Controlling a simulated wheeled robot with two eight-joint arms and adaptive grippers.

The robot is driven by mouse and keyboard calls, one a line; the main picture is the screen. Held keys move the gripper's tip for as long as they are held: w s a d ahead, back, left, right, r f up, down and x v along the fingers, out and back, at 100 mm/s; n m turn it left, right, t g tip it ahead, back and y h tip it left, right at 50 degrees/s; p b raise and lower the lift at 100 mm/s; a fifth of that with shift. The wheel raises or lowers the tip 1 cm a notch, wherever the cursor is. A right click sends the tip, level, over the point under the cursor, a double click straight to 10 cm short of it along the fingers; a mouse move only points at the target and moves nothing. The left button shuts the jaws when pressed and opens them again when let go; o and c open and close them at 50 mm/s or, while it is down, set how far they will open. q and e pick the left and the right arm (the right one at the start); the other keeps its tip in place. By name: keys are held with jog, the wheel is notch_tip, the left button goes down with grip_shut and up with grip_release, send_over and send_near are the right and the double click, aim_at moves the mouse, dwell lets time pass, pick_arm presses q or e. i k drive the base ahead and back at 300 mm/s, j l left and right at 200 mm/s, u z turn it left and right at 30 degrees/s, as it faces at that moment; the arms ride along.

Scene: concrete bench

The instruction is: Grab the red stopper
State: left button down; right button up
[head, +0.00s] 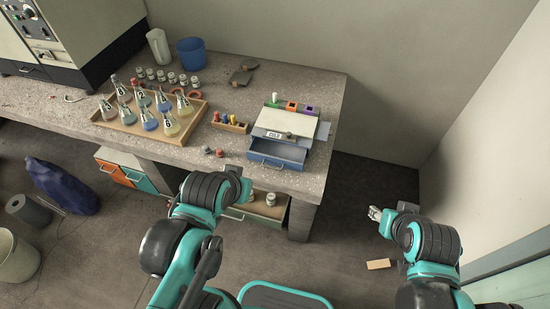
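A small red stopper (220,152) lies on the concrete bench near its front edge, beside a small grey piece (208,150). Another red-topped piece (217,117) stands in a small wooden rack with yellow and dark ones. I cannot tell which red piece is meant. My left gripper (243,184) is at the bench's front edge, right of and nearer than the loose red piece; its fingers are not clearly seen. My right gripper (375,213) is off the bench to the right, over the floor, far from both. Its fingers are too small to judge.
A wooden tray (181,138) of labelled flasks stands left of the rack. A grey box with a blue drawer (277,152) pulled out stands right. Small jars, a white cup (159,47) and a blue cup (190,53) are behind. An open drawer (262,207) juts out below the bench.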

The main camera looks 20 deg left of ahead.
aim_at(219, 153)
jog(key=j+z, duration=0.3)
jog(key=j, duration=0.8)
jog(key=j+z, duration=0.3)
jog(key=j, duration=0.8)
